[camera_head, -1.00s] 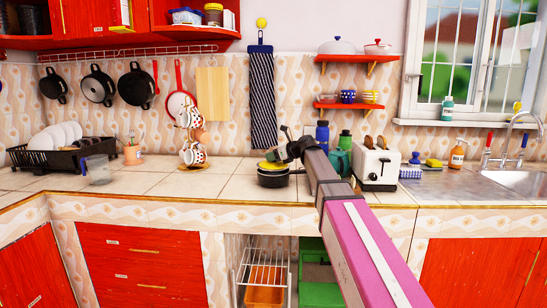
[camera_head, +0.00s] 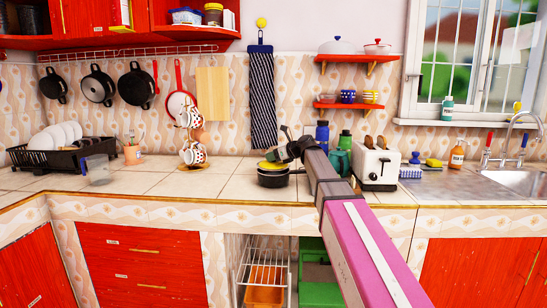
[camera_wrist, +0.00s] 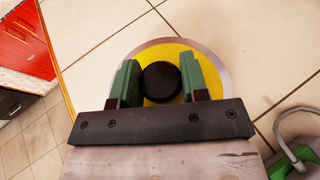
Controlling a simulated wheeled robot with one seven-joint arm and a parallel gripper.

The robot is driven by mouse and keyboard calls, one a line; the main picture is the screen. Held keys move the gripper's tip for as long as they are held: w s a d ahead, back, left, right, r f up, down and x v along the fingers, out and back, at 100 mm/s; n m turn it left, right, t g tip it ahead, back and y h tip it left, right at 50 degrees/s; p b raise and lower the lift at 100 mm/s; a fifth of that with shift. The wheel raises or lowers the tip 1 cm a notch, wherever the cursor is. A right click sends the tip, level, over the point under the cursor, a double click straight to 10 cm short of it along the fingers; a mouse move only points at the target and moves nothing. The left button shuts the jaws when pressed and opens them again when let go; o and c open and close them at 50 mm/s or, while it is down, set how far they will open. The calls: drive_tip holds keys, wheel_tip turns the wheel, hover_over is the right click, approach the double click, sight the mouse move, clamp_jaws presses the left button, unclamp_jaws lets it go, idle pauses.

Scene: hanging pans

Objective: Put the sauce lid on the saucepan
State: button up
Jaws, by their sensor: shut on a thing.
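The black saucepan (camera_head: 272,180) stands on the tiled counter near its front edge in the head view. The yellow sauce lid (camera_head: 267,166) is right over it, roughly level. I cannot tell whether the rim is fully seated. In the wrist view the yellow lid (camera_wrist: 145,57) has a pale rim and a black knob (camera_wrist: 160,84). My gripper (camera_wrist: 160,75) has its green fingers on either side of the knob and is shut on it. The lid hides the saucepan in the wrist view. In the head view my gripper (camera_head: 283,155) is above the lid, its fingers hard to see.
A toaster (camera_head: 376,165) and blue and green bottles stand to the right and behind. A mug tree (camera_head: 192,150) stands to the left. A dish rack (camera_head: 58,155) is at the far left. Counter between the mug tree and saucepan is clear.

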drive_tip(key=shift+f, duration=1)
idle(0.5)
idle(0.3)
drive_tip(key=o, duration=1.2)
drive_tip(key=shift+d, duration=0.1)
drive_tip(key=v, duration=1)
drive_tip(key=r, duration=0.6)
drive_tip(key=shift+s+d+r, duration=0.2)
drive_tip(key=shift+s, duration=0.05)
drive_tip(key=shift+s, duration=0.1)
